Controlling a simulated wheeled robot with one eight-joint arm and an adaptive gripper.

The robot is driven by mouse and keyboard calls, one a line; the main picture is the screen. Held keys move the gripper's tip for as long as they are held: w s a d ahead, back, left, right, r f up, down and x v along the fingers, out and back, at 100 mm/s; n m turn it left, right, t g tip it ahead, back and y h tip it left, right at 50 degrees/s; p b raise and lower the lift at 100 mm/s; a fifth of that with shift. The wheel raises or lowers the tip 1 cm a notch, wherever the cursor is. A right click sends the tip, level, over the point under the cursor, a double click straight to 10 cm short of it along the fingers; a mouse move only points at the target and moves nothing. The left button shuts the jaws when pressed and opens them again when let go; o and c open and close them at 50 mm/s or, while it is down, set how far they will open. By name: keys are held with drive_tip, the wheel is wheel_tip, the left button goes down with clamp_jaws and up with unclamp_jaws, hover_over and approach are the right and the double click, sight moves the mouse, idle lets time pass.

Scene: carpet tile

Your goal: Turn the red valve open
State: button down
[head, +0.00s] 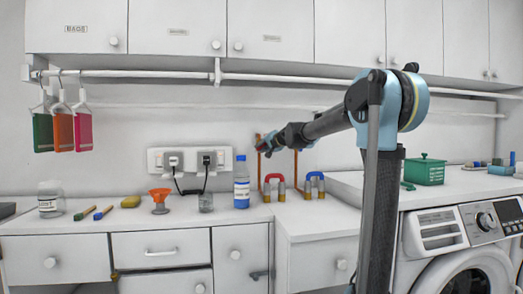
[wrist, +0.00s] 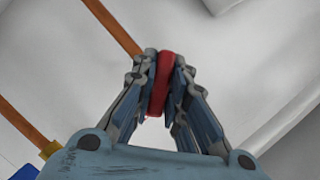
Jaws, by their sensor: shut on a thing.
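The red valve's handle (wrist: 163,75) is a red bar standing between my gripper's fingers in the wrist view. My gripper (wrist: 162,90) is shut on it, with fingers touching it on both sides. In the head view my gripper (head: 269,143) reaches left to the wall by the copper pipes, and a bit of red shows at its tips. The valve's body is mostly hidden by the fingers, and I cannot tell the handle's exact angle to its pipe.
Copper pipes (head: 295,165) run up the wall. A red U-shaped piece (head: 275,186) and a blue one (head: 314,185) stand on the counter below. A blue-labelled bottle (head: 241,184) stands left. A green basket (head: 424,170) sits right, above the washing machine (head: 464,240).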

drive_tip(key=n+h, duration=0.2)
drive_tip(key=n, duration=0.1)
drive_tip(key=shift+f+n, duration=0.1)
drive_tip(key=shift+n, duration=0.3)
drive_tip(key=shift+n+h, duration=1.3)
drive_tip(key=shift+n, duration=0.4)
drive_tip(key=shift+w, duration=0.1)
drive_tip(key=c, duration=1.6)
unclamp_jaws()
drive_tip(key=v, duration=1.2)
drive_tip(key=shift+a+f, duration=0.1)
